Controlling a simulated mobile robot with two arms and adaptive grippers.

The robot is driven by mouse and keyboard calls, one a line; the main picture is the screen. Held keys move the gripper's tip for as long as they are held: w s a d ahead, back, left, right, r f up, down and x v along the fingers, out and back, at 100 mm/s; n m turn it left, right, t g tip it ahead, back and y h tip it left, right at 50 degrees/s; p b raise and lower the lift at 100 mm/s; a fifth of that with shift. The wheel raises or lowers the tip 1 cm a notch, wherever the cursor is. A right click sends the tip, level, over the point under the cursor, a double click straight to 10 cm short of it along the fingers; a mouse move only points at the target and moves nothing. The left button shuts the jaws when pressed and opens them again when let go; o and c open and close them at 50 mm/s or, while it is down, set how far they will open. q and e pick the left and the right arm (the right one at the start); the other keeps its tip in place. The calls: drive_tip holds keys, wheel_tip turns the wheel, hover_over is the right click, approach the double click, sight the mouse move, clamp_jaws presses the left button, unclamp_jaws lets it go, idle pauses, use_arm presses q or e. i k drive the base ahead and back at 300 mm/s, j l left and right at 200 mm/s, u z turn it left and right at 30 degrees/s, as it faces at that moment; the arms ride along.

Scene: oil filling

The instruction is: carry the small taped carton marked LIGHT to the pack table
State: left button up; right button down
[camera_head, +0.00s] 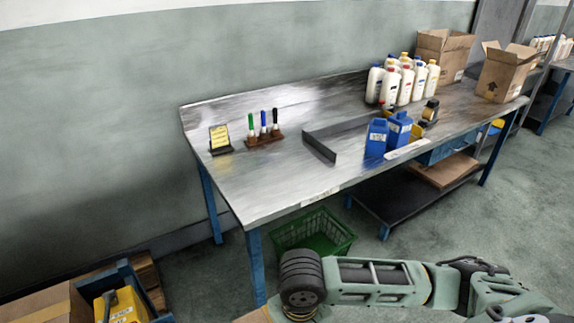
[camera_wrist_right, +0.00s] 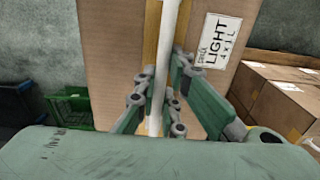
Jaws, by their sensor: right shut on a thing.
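The small carton marked LIGHT (camera_wrist_right: 125,40) fills the upper middle of the right wrist view, brown with a tape strip and a white label (camera_wrist_right: 215,42). My right gripper (camera_wrist_right: 166,88) is shut on it; the exact grip on the carton is hard to make out. In the head view my right arm comes in from the lower right and its fingers are hidden; a sliver of brown shows at the bottom edge, perhaps the carton. The steel-topped pack table (camera_head: 270,185) stands ahead, apart from the arm. My left gripper is not in view.
On the table stand a marker holder (camera_head: 264,138), a yellow card stand (camera_head: 220,140), a dark angled strip (camera_head: 320,148), blue containers (camera_head: 376,138), white bottles (camera_head: 390,88) and open cartons (camera_head: 507,72). The table's front left is clear. A green crate (camera_head: 315,232) sits below; stacked cartons (camera_wrist_right: 275,95) stand right.

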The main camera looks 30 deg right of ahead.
sight(274, 173)
drive_tip(key=i+l, duration=0.1)
drive_tip(key=l, duration=0.35)
drive_tip(key=i+l, duration=0.1)
drive_tip(key=l, duration=0.3)
drive_tip(key=i+l, duration=0.1)
drive_tip(key=l, duration=0.35)
